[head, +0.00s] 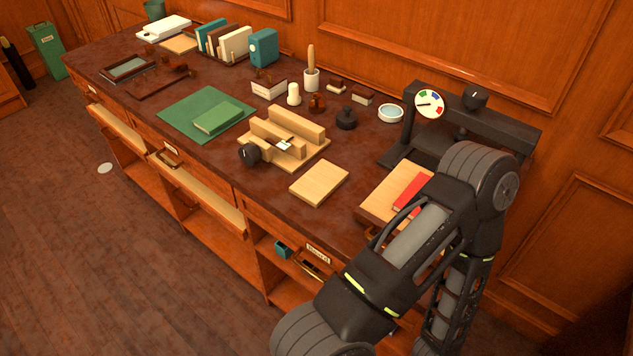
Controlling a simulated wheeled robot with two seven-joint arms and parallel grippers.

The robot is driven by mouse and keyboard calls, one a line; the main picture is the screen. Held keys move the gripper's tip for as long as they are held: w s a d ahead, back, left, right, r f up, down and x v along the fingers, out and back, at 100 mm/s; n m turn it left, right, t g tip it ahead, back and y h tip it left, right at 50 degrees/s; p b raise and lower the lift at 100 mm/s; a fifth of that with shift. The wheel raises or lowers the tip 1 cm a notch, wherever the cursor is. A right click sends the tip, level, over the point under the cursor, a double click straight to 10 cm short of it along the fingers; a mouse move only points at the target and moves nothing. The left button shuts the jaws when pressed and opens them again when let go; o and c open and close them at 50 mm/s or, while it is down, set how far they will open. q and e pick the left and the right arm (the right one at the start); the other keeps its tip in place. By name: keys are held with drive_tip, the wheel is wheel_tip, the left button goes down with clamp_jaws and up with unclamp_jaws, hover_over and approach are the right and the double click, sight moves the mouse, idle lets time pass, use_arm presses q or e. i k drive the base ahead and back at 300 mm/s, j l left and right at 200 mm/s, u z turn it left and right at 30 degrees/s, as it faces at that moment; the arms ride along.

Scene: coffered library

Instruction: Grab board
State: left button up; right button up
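A pale, flat wooden board (319,183) lies on the dark red-brown desk top (280,192), near its front edge in the head view. It lies apart from the things around it. A second, larger wooden block or board (384,196) lies to its right with a red book (412,194) on top; my arm hides part of both. I cannot tell for certain which one the task means. My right arm rises from the bottom right and bends in front of the desk's right end. Its gripper does not show. My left gripper is not in view.
A wooden press-like fixture with a black knob (249,155) stands just left of the pale board. A black press with a dial (429,104) stands at the back right. A green mat with a book (218,118) lies farther left. Drawers (312,262) stand open below the front edge.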

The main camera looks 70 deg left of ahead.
sight(324, 177)
drive_tip(key=u, duration=1.7)
drive_tip(key=i+j+u, duration=0.1)
drive_tip(key=j+u, duration=0.15)
drive_tip(key=i+j, duration=0.1)
drive_tip(key=j, duration=0.35)
